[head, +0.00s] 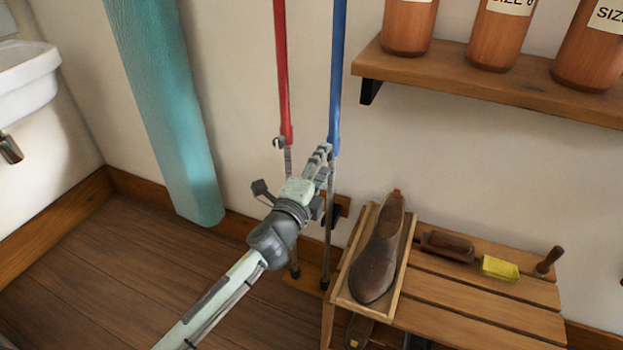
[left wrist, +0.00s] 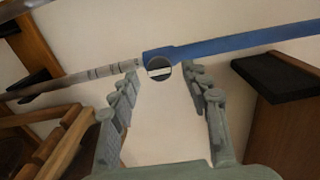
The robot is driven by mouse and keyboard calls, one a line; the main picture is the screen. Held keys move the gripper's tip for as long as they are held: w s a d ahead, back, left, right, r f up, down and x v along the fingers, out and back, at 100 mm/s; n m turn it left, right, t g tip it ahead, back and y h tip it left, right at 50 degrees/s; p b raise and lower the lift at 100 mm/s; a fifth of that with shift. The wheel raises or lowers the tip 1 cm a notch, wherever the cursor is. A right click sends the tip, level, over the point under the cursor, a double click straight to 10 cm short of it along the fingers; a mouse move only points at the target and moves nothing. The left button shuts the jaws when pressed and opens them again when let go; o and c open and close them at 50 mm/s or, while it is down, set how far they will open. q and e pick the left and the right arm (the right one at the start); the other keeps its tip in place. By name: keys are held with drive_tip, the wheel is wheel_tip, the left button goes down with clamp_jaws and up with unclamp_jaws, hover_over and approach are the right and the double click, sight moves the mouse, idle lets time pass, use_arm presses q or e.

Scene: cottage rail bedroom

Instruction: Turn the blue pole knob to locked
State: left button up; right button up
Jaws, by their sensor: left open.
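The blue pole (head: 338,70) stands upright against the wall, with a thinner grey lower section. In the left wrist view the blue pole (left wrist: 245,41) crosses the top. Its round grey knob (left wrist: 159,68) with a pale bar sits where blue meets grey metal. My left gripper (head: 321,158) is at this joint and hides the knob in the head view. In the left wrist view my left gripper (left wrist: 161,77) is open, one fingertip on each side of the knob. I cannot tell whether the fingers touch it. My right gripper is not in view.
A red pole (head: 281,70) with its own small knob (head: 279,143) stands just left. A slatted bench (head: 480,305) with a shoe (head: 380,255) and brushes is at right. A wooden shelf (head: 470,83) with bottles is above it. A teal hanging roll (head: 165,110) is at left.

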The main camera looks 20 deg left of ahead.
use_arm(q)
drive_tip(key=s, duration=1)
drive_tip(key=shift+a, duration=0.15)
drive_tip(key=s+a+f+n+g+y+p, duration=0.1)
drive_tip(key=s+a+f+n+g, duration=0.25)
drive_tip(key=f+n, duration=0.2)
drive_tip(key=s+a+f+n+g+y+p, duration=0.1)
drive_tip(key=s+a+f+n+g, duration=0.1)
drive_tip(key=s+f+n+g, duration=0.4)
drive_tip(key=s+a+f+n+g+y+p, duration=0.1)
drive_tip(key=s+a+f+n+y, duration=0.15)
drive_tip(key=f, duration=0.45)
drive_tip(key=s+f+n+g+h, duration=0.2)
drive_tip(key=s+f+n+g, duration=0.1)
drive_tip(key=s, duration=0.5)
wheel_tip(320, 180, down, 2)
drive_tip(key=shift+s+d+f+g, duration=0.1)
drive_tip(key=shift+s+d+g, duration=0.3)
drive_tip(key=shift+g, duration=0.25)
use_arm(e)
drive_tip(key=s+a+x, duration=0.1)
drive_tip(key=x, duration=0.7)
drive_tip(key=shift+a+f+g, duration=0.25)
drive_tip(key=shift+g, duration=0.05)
